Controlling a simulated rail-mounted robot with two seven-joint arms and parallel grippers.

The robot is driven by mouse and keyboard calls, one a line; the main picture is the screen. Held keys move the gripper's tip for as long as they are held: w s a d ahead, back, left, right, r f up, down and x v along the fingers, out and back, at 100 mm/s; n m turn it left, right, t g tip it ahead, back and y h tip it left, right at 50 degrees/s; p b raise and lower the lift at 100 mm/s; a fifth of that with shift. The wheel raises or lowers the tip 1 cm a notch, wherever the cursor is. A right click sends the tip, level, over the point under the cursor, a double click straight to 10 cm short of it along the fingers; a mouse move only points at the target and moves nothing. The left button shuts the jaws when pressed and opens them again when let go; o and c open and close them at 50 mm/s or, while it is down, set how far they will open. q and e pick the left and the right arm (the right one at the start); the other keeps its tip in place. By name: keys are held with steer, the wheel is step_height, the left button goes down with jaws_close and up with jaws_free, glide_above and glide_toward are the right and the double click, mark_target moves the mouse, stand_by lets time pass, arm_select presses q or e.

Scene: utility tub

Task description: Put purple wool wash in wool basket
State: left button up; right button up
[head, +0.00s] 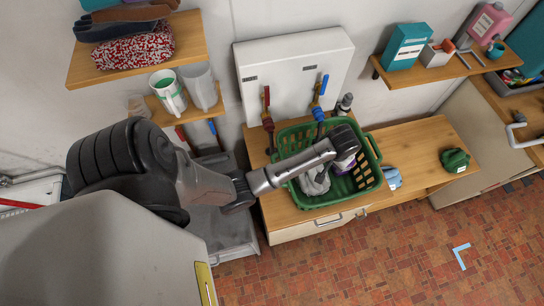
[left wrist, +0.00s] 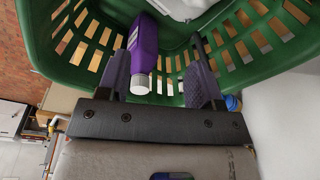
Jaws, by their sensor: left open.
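The green slatted basket (head: 318,202) stands on the wooden counter in the head view, and its slotted wall (left wrist: 270,38) fills the top of the left wrist view. The purple bottle with a white cap (left wrist: 145,48) is inside the basket, tilted, its cap toward my gripper. My right gripper is out of view.
Grey-white cloth (head: 315,182) lies in the basket. A blue item (head: 392,178) and a dark green item (head: 455,160) sit on the counter to its right. Brushes (head: 267,110) and a dark-capped bottle (head: 344,104) are behind it. The counter between the green item and the wall is clear.

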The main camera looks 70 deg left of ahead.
arm_select(q)
steer(key=s+d+r+m+t, duration=0.1)
steer(key=s+d+m, duration=0.1)
steer(key=s, duration=0.6)
steer(key=s+d+r+m+h, duration=0.1)
steer(key=s+d+m, duration=0.1)
steer(key=s+d, duration=0.3)
steer(key=s+d+r+m+t, duration=0.1)
steer(key=s+d+m, duration=0.2)
steer(key=s, duration=0.9)
steer(key=shift+d+t, duration=0.25)
steer(key=shift+t, duration=0.05)
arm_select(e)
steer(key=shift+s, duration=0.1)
arm_select(q)
steer(key=shift+r, duration=0.1)
